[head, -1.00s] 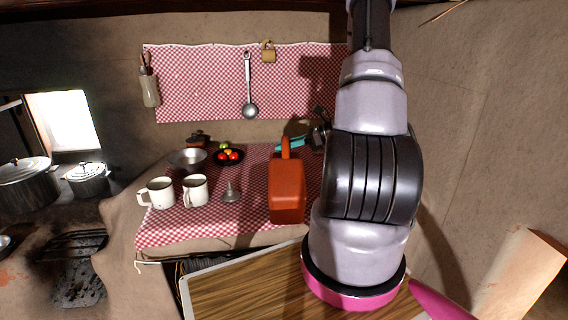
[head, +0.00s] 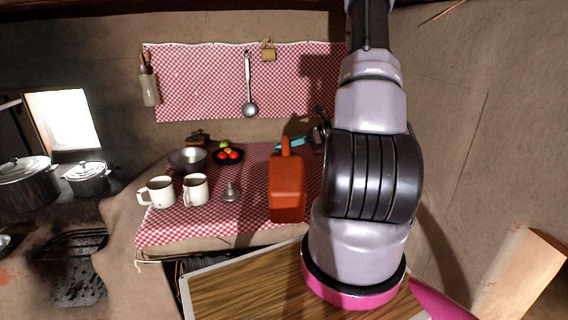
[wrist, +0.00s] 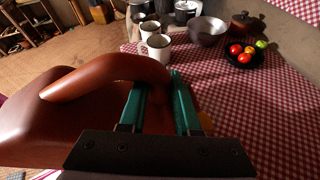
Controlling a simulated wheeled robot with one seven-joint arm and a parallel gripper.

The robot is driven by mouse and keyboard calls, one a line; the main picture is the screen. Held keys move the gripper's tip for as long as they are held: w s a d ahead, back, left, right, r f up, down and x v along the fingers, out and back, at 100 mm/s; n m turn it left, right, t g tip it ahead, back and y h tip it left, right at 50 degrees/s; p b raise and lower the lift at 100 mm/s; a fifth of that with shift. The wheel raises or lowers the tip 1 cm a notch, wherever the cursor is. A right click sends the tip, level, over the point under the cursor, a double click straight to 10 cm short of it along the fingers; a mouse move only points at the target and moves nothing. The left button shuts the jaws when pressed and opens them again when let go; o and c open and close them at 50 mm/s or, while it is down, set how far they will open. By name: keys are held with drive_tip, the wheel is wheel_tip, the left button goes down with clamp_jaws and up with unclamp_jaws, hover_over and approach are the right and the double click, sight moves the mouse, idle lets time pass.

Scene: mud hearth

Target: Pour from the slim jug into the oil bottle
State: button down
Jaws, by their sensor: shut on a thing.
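A red-brown jug with a looped handle, which I take for the slim jug (head: 287,190), is near the right end of the checked cloth in the head view. It looks roughly upright there; I cannot tell whether its base touches the cloth. In the wrist view the jug (wrist: 45,125) fills the left side. My gripper (wrist: 160,82) has teal fingers shut on its handle; in the head view the gripper (head: 292,142) shows just behind the jug's top. I cannot identify the oil bottle; a small orange patch (wrist: 207,122) shows beside the right finger, mostly hidden.
Two white mugs (head: 195,190) and a small grey metal funnel-shaped thing (head: 230,192) stand left of the jug. Behind are a metal bowl (head: 188,160) and a dark dish (head: 228,156) of fruit. Bare checked cloth (head: 185,232) lies along the front. My arm hides the right side.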

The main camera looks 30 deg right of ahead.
drive_tip(key=shift+w+f+p, duration=0.15)
drive_tip(key=shift+p, duration=0.35)
idle(0.6)
drive_tip(key=shift+w+d+r+m+g+p, duration=0.2)
drive_tip(key=shift+w+d+m+g+p, duration=0.1)
drive_tip(key=shift+w+m, duration=0.15)
drive_tip(key=shift+w+d+r+m+g+p, duration=0.15)
drive_tip(key=shift+w+m+g+p, duration=0.2)
drive_tip(key=shift+w, duration=0.1)
idle(2.1)
drive_tip(key=shift+w+d+r+m+g+y+p, duration=0.2)
drive_tip(key=shift+w+r+m+g+y+p, duration=0.2)
drive_tip(key=shift+m+p, duration=0.4)
idle(3.1)
